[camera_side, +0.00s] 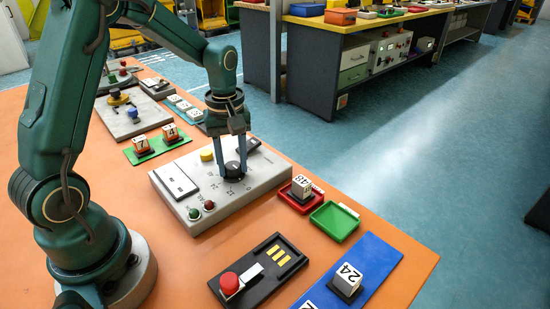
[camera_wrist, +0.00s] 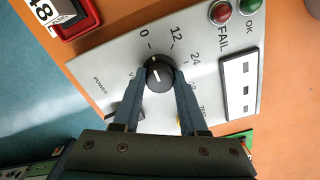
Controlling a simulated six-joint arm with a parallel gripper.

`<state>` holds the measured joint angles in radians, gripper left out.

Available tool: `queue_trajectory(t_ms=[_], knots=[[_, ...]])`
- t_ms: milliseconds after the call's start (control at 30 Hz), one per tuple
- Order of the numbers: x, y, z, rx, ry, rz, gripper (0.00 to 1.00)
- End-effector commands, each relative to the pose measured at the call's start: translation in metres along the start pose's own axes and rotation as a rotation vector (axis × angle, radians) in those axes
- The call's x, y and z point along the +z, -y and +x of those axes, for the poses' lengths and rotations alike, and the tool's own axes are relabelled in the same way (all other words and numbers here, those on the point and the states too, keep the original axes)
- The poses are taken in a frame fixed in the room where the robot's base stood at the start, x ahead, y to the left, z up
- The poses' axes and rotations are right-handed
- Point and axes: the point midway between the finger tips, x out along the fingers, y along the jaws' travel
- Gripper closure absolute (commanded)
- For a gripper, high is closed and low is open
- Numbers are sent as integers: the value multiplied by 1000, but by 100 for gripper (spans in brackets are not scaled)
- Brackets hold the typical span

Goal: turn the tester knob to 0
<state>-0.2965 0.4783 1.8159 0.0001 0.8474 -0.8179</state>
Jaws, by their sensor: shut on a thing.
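The tester is a light grey box (camera_side: 215,212) on the orange table, and its silver face (camera_wrist: 100,65) fills much of the wrist view. Printed numbers 0, 12 and 24 run around the knob's far side in the wrist view, with 0 at upper left. My gripper (camera_wrist: 160,77) is shut on the knob, one finger on each side. In the side view my gripper (camera_side: 233,174) points down and partly hides the knob (camera_side: 232,170).
The tester also carries a red lamp (camera_wrist: 220,13), a green lamp (camera_wrist: 250,5), a white display panel (camera_side: 175,180) and a yellow button (camera_side: 207,155). A red tray (camera_side: 299,203) and a green tray (camera_side: 334,222) stand at its right. A black slider panel (camera_side: 262,267) lies in front.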

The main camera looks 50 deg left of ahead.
Motion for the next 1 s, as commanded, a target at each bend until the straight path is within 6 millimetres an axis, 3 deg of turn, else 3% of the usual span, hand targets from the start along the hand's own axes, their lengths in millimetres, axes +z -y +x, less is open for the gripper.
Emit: queue_trajectory(t_ms=[167,200,233,267,600,1000], knots=[[0,0,-1,0,0,-2,100],[0,0,-1,0,1,-2,43],[0,0,-1,0,1,-2,31],[0,0,-1,0,0,-2,28],[0,0,-3,1,-1,0,28],[-1,0,-49,3,-2,-1,28]])
